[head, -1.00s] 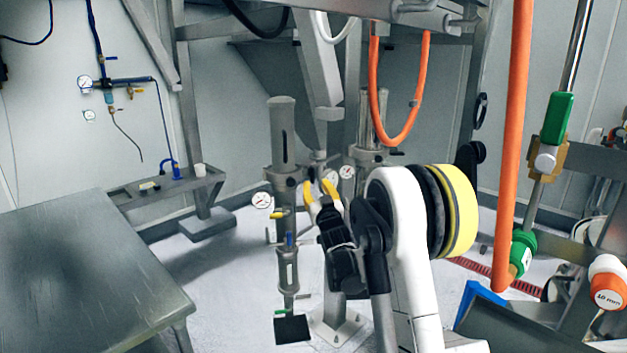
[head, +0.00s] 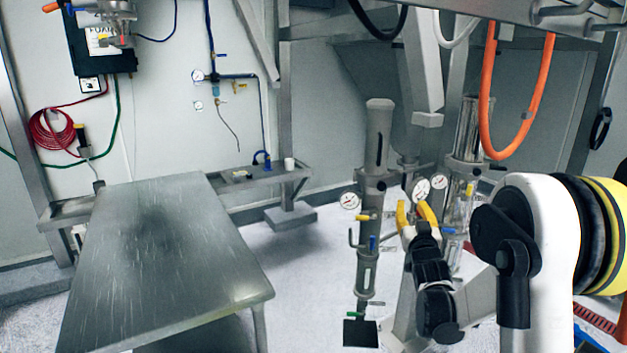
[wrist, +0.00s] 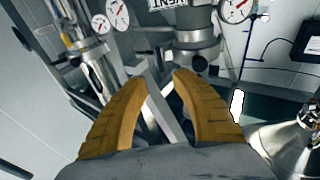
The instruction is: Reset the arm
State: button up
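My gripper (head: 415,212) shows in the head view right of centre, at the end of my white and black arm. Its two yellow fingers point up and away from the camera. In the wrist view my gripper (wrist: 159,77) has its fingers apart, with nothing held between them. Grey metal pipework shows through the gap. I cannot tell how far the fingers are from the pipes.
A steel table (head: 160,265) stands at the left, clear of objects. Grey column equipment (head: 377,150) with pressure gauges stands just left of my gripper. An orange hose (head: 485,100) hangs above my arm. Open floor (head: 305,275) lies between table and column.

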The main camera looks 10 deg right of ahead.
jog(key=s+a+r+g+y, duration=0.2)
jog(key=s+a+g, duration=0.4)
jog(key=s+a, duration=0.65)
jog(key=s+a+f+n+g+y, duration=0.1)
jog(key=s+a+f+g, duration=0.1)
jog(key=s, duration=0.6)
jog(key=s+a+f+n+g+y, duration=0.1)
jog(key=s+a+f, duration=0.3)
jog(key=s, duration=0.5)
jog(key=s+a+f+g+y, duration=0.1)
jog(key=s+a+f+g, duration=0.2)
jog(key=s, duration=0.6)
jog(key=shift+s+n, duration=0.15)
jog(key=shift+n, duration=0.25)
